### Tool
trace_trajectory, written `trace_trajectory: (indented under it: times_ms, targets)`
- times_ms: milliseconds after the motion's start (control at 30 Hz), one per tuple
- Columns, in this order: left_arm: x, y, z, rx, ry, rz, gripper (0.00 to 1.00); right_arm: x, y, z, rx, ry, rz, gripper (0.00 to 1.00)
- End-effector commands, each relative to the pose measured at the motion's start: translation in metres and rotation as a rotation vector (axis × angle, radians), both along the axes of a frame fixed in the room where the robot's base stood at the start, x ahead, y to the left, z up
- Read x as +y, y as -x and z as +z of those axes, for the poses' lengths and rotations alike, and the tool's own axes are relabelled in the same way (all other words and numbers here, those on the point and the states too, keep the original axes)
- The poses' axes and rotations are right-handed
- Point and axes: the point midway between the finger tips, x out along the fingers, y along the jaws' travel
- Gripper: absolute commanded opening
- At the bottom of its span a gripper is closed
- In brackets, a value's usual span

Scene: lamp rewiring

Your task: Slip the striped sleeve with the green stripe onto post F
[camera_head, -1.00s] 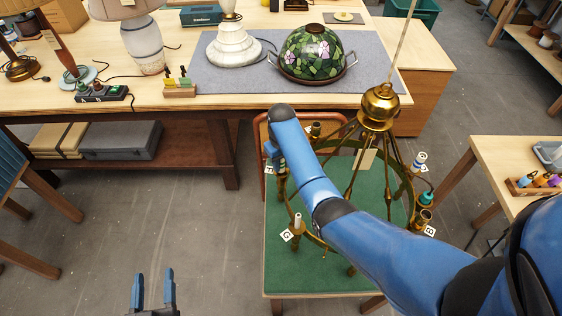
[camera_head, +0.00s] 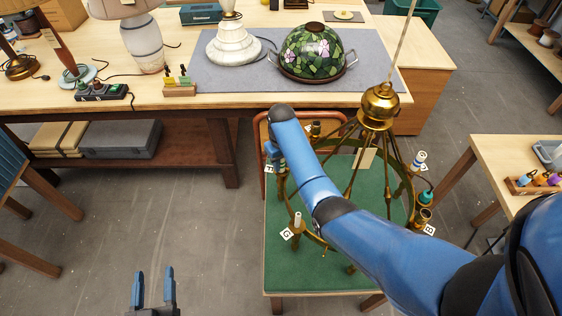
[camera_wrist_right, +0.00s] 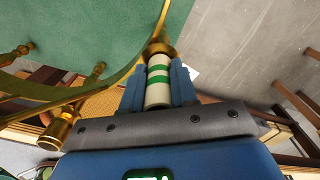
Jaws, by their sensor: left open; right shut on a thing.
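The striped sleeve (camera_wrist_right: 158,82), white with green bands, sits between the fingers of my right gripper (camera_wrist_right: 158,92) in the right wrist view. The gripper is shut on it. The sleeve's far end meets a brass cup (camera_wrist_right: 160,48) on the chandelier ring; I cannot tell how far it is over the post. A white tag shows partly behind, its letter unreadable, so I cannot confirm post F. In the head view my right gripper (camera_head: 275,158) is at the left of the brass chandelier (camera_head: 378,108), and the sleeve is hidden. My left gripper (camera_head: 154,288) is open and empty, low left.
The chandelier stands on a green-topped table (camera_head: 320,272). Tag G (camera_head: 287,234) and a blue-marked white sleeve (camera_head: 419,158) are on its ring. A workbench (camera_head: 225,98) with lamps and a stained-glass shade (camera_head: 313,52) lies behind. Floor around my left gripper is clear.

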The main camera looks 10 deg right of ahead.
Motion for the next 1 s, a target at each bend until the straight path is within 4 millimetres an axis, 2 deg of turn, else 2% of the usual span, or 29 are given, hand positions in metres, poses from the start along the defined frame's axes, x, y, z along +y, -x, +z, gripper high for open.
trace_trajectory:
  times_ms: [700,733,900,1000]
  targets:
    - [0.0000,0.0000,-0.0002,0.000,0.000,0.000,0.57,0.0000,-0.0001,-0.0024,-0.001,0.000,0.000,0.00]
    - [0.0000,0.0000,-0.0002,0.000,0.000,0.000,0.57,0.0000,-0.0001,-0.0024,-0.001,0.000,0.000,0.29]
    - [0.0000,0.0000,-0.0002,0.000,0.000,0.000,0.57,0.0001,0.0000,-0.0024,0.000,0.000,0.000,0.55]
    - [0.0000,0.0000,-0.0002,0.000,0.000,0.000,0.57,0.0001,0.0000,-0.0024,0.000,0.000,0.000,0.58]
